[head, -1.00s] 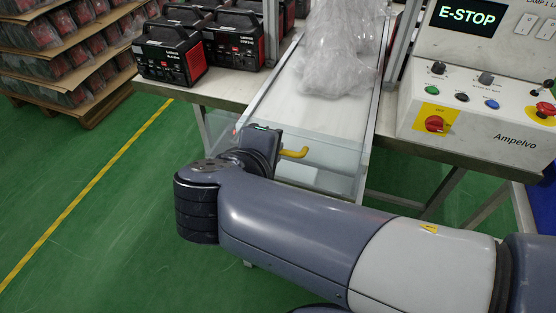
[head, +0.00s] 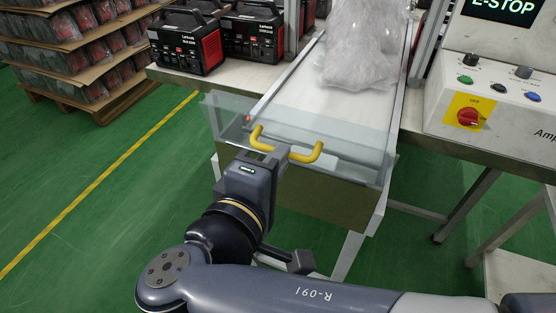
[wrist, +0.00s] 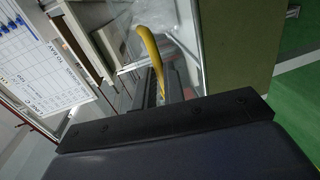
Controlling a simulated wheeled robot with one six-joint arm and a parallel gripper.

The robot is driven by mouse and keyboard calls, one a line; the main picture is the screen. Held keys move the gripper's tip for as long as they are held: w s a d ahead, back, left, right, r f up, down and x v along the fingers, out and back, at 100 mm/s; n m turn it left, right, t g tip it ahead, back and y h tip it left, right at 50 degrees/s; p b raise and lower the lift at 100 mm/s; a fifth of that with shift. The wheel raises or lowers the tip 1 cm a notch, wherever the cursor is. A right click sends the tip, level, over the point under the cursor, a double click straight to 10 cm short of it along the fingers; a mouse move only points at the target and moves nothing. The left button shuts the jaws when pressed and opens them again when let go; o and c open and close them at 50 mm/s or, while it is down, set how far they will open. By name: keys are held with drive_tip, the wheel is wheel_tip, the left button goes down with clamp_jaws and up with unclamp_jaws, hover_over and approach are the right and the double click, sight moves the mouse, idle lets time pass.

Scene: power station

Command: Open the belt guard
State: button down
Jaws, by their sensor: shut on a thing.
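The belt guard (head: 225,108) is a clear panel across the near end of the conveyor, in the head view. In the wrist view the handle (wrist: 149,50) runs down between my dark fingers (wrist: 163,85); the grip itself is partly hidden by the gripper body.
The conveyor belt (head: 305,100) carries clear plastic bags (head: 355,60). Black-and-red power units (head: 190,45) stand on the bench to its left. A control box (head: 500,100) with an E-STOP screen is at the right. Green floor (head: 90,220) is open at the left.

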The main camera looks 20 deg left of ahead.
drive_tip(key=shift+f, duration=0.3)
drive_tip(key=c, duration=1.5)
unclamp_jaws()
drive_tip(key=shift+w, duration=0.1)
drive_tip(key=shift+r, duration=0.1)
